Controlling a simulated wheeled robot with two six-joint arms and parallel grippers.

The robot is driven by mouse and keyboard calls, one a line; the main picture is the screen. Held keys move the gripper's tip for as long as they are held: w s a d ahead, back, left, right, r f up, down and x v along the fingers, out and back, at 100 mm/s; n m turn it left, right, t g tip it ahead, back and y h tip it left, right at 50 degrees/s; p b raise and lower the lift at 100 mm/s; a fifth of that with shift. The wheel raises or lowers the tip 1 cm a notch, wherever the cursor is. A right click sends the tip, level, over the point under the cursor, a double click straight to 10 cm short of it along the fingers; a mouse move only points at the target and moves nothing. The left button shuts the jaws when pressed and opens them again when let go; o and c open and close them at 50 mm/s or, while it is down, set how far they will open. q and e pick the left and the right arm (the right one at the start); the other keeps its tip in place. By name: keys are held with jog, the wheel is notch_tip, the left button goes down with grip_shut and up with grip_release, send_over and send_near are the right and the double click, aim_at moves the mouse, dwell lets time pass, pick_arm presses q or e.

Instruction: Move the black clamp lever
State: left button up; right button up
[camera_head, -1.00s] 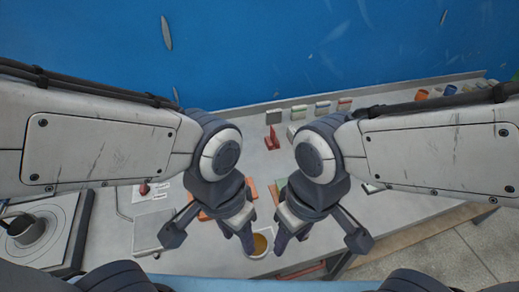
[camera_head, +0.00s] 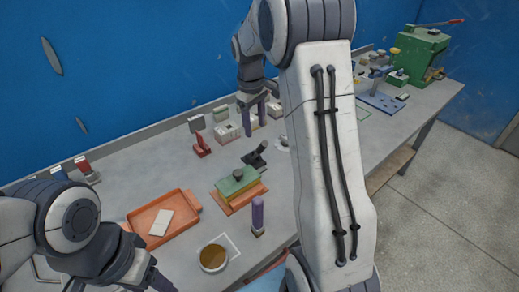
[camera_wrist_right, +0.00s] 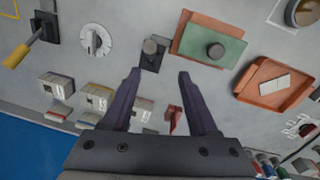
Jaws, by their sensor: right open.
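The green block (camera_head: 238,182) sits on an orange plate beside the clamp. A red stand (camera_head: 201,146), an orange tray (camera_head: 137,220), a purple-handled tool (camera_head: 258,216) and a brown-filled cup (camera_head: 213,258) surround it. A yellow-handled lever (camera_wrist_right: 20,50) and white dial (camera_wrist_right: 96,41) show in the wrist view.

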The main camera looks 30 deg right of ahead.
aim_at(262, 146)
jog(key=shift+w+d+f, duration=0.1)
jog(key=shift+d+f, duration=0.1)
jog(key=shift+d, duration=0.25)
jog(key=shift+w+d+f, duration=0.1)
jog(key=shift+d+f, duration=0.1)
jog(key=shift+d, duration=0.25)
jog(key=shift+d+f, duration=0.15)
jog(key=shift+f, duration=0.15)
jog(key=f, duration=0.3)
jog(key=f+p, duration=0.1)
jog(key=f, duration=0.5)
jog(key=shift+w+d+f, duration=0.1)
jog(key=shift+d+f, duration=0.15)
jog(key=shift+d, duration=0.1)
grip_shut()
jog(key=shift+d, duration=0.1)
